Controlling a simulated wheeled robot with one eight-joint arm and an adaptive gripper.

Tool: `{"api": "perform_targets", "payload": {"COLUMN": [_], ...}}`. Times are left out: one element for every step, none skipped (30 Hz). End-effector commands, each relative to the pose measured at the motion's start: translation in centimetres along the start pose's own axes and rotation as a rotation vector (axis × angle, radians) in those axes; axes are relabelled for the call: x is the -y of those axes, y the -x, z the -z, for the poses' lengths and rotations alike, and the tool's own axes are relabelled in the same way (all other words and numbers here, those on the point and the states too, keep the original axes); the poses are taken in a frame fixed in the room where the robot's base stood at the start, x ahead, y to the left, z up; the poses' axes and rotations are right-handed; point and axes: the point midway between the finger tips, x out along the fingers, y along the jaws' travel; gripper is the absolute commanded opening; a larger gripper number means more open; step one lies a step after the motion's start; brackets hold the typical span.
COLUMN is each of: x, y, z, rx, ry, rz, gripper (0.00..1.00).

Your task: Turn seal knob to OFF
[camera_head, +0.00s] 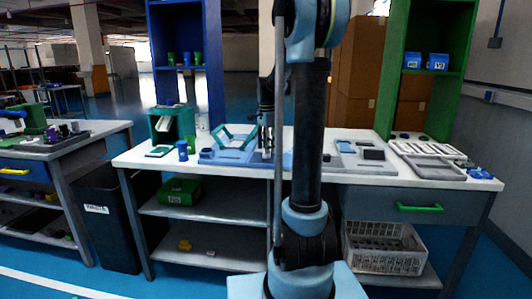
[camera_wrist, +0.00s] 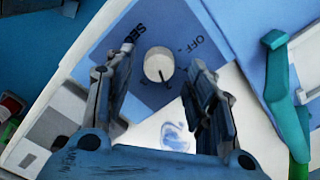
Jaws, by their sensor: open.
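The seal knob (camera_wrist: 159,65) is a round whitish dial on a blue panel (camera_wrist: 150,98) in the wrist view. A small dark mark shows near its lower edge. "OFF" (camera_wrist: 196,46) is printed on the panel to the upper right of the knob, and partly hidden lettering starting "SE" lies to its upper left. My gripper (camera_wrist: 158,60) is open, with one finger on each side of the knob in the picture; contact cannot be told. In the head view my gripper (camera_head: 266,146) is over the blue sealing station (camera_head: 216,156), and the knob cannot be made out.
A teal frame (camera_head: 234,136) stands up from the station; a teal bar (camera_wrist: 284,92) shows at right in the wrist view. A blue cup (camera_head: 182,150) and a green dispenser (camera_head: 168,124) stand to the left. Grey trays (camera_head: 366,154) lie to the right on the white table.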

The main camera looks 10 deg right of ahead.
Motion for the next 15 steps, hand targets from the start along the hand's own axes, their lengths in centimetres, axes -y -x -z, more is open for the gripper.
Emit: {"api": "perform_targets", "payload": {"x": [0.0, 0.0, 0.0, 0.0, 0.0, 0.0, 0.0, 0.0, 0.0, 0.0, 0.0, 0.0, 0.0, 0.0, 0.0], "y": [-0.7, -1.0, -1.3, -1.6, -1.8, -2.0, -2.1, -2.2, -2.4, -2.4, -2.4, -2.5, -2.5, -2.5, -2.5], "z": [0.0, 0.0, 0.0, 0.0, 0.0, 0.0, 0.0, 0.0, 0.0, 0.0, 0.0, 0.0, 0.0, 0.0, 0.0], "rx": [0.0, 0.0, 0.0, 0.0, 0.0, 0.0, 0.0, 0.0, 0.0, 0.0, 0.0, 0.0, 0.0, 0.0, 0.0], "ry": [0.0, 0.0, 0.0, 0.0, 0.0, 0.0, 0.0, 0.0, 0.0, 0.0, 0.0, 0.0, 0.0, 0.0, 0.0], "rz": [0.0, 0.0, 0.0, 0.0, 0.0, 0.0, 0.0, 0.0, 0.0, 0.0, 0.0, 0.0, 0.0, 0.0, 0.0], "gripper": [0.5, 0.5, 0.5, 0.5, 0.5, 0.5, 0.5, 0.5, 0.5, 0.5, 0.5, 0.5, 0.5, 0.5, 0.5]}}
